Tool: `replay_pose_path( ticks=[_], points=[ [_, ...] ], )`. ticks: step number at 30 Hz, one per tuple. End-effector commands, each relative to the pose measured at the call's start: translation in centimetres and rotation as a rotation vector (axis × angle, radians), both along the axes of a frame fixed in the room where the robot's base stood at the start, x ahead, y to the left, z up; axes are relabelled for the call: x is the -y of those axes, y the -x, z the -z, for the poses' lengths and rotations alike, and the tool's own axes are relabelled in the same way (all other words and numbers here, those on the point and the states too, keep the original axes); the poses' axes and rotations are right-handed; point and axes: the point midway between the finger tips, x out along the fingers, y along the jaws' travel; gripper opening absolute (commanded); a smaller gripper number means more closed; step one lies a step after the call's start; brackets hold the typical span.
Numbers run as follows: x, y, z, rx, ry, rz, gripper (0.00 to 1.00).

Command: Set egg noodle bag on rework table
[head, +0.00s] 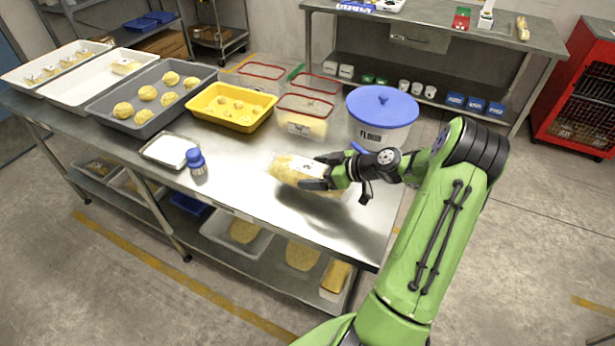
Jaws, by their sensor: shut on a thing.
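A clear bag with pale yellow contents and a white label, which looks like the egg noodle bag (284,166), is at the right part of the near steel table (232,226). My gripper (318,176) is shut on the bag's right part, coming in from the right, and its fingers hide some of the bag. I cannot tell whether the bag rests on the steel or hangs just above it. Another steel table (450,24) stands at the back. No readable sign shows which table is the rework table.
A blue-lidded flour tub (382,108) stands close behind my gripper. Clear red-rimmed bins (303,116), a yellow tray (232,122) and a grey dough tray (116,97) line the near table's back and left. Front steel is bare.

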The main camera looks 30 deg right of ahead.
Motion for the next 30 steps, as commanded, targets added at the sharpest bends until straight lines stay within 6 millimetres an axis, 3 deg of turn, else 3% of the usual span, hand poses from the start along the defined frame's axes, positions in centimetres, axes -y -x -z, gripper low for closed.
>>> replay_pose_path(
  ticks=[8, 14, 15, 23, 26, 30],
  points=[
    [-0.1, -0.1, 4.1, 0.005, -0.002, 0.0, 0.32],
    [0.0, -0.1, 4.2, 0.005, 0.002, 0.0, 0.32],
    [0.0, 0.0, 4.3, 0.001, 0.002, 0.001, 0.99],
    [0.1, 0.1, 4.2, 0.002, 0.002, 0.001, 1.0],
    [0.8, 1.1, 3.5, 0.003, 0.003, 0.003, 1.0],
    [2.5, 3.8, 1.7, 0.003, 0.005, 0.006, 1.0]
  ],
)
